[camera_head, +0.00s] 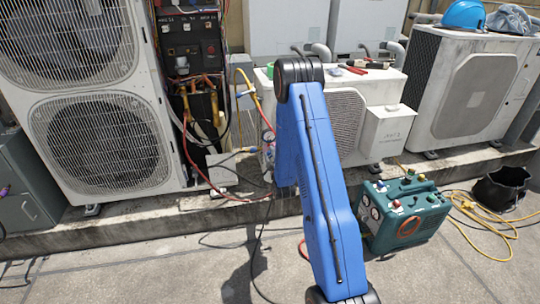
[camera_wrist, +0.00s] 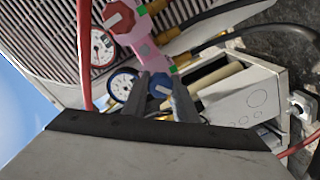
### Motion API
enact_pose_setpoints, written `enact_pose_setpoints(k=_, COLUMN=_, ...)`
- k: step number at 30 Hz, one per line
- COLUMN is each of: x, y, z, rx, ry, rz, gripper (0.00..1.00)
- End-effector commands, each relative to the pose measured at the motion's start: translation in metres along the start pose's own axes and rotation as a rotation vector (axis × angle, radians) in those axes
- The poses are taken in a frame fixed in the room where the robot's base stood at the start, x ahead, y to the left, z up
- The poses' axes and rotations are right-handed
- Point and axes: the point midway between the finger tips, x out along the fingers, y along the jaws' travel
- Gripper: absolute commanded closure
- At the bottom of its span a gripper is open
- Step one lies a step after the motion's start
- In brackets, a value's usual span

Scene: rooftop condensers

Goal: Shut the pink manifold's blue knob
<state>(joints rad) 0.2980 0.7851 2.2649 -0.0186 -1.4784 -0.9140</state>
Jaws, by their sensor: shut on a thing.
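The pink manifold (camera_wrist: 141,40) runs slantwise through the upper middle of the wrist view. Its red knob (camera_wrist: 118,17) is at the upper left, and its blue knob (camera_wrist: 160,86) is lower down. Two round gauges, one red-marked (camera_wrist: 102,47) and one blue-marked (camera_wrist: 122,86), sit to its left. My gripper (camera_wrist: 161,84) is shut on the blue knob, with one dark finger on each side of it. In the head view my blue arm hides the gripper and most of the manifold; a gauge (camera_head: 268,137) shows at the arm's left edge.
Condenser units stand at the left (camera_head: 102,140) and right (camera_head: 465,90). A red hose (camera_wrist: 84,55) passes left of the gauges in the wrist view. A green machine (camera_head: 408,212), yellow cord (camera_head: 480,213) and black bucket (camera_head: 501,187) are at the right. The front left floor is mostly clear.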

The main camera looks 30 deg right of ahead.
Motion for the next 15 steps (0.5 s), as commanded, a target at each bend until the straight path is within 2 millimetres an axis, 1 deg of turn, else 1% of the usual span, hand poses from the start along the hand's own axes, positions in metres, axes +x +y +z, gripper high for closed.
enact_pose_setpoints(k=8, x=0.0002, y=-0.0002, z=0.0002, rx=0.124, ry=0.0, rz=0.001, gripper=0.97)
enact_pose_setpoints(k=15, x=0.0002, y=0.0002, z=0.0004, rx=0.33, ry=0.0, rz=0.001, gripper=0.97)
